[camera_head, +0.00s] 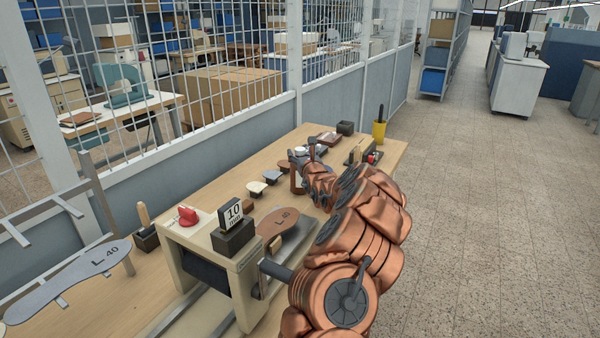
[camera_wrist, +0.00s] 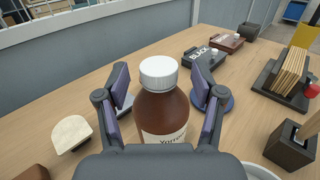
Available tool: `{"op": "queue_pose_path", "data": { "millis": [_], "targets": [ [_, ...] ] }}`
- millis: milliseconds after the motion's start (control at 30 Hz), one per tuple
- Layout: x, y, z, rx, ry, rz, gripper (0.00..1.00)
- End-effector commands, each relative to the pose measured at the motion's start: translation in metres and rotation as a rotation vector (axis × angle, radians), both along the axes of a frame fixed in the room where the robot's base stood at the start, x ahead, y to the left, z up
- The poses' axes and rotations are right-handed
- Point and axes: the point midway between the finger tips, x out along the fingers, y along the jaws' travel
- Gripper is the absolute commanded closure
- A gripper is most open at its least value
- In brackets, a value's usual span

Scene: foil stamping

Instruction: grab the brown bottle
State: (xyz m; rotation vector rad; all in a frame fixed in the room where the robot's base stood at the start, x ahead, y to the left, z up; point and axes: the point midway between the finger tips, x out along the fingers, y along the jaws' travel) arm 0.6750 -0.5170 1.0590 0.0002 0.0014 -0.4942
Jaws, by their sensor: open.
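The brown bottle (camera_wrist: 165,112) has a white ribbed cap and a pale label, partly legible, low on its front. In the wrist view it stands upright on the wooden table (camera_wrist: 117,65). My gripper (camera_wrist: 164,92) is open, with one finger on each side of the bottle. A gap shows between each finger and the bottle. The bottle's base is hidden behind the gripper body.
Behind the bottle lie a dark block marked BLACK (camera_wrist: 206,61) and a brown pad (camera_wrist: 228,41). A rack (camera_wrist: 287,80) and a dark holder (camera_wrist: 291,146) stand to the right. A cream piece (camera_wrist: 72,134) lies left. A mesh fence runs along the bench.

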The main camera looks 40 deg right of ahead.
Motion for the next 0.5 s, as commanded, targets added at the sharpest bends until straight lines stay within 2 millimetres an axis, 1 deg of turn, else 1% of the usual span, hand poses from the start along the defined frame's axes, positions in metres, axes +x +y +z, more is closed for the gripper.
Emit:
{"op": "queue_pose_path", "data": {
  "millis": [200,500],
  "targets": [
    [0.0107,-0.0056,0.0018,-0.003,-0.001,0.0,0.32],
    [0.0128,-0.006,0.0013,-0.001,-0.003,0.001,0.32]
  ]
}}
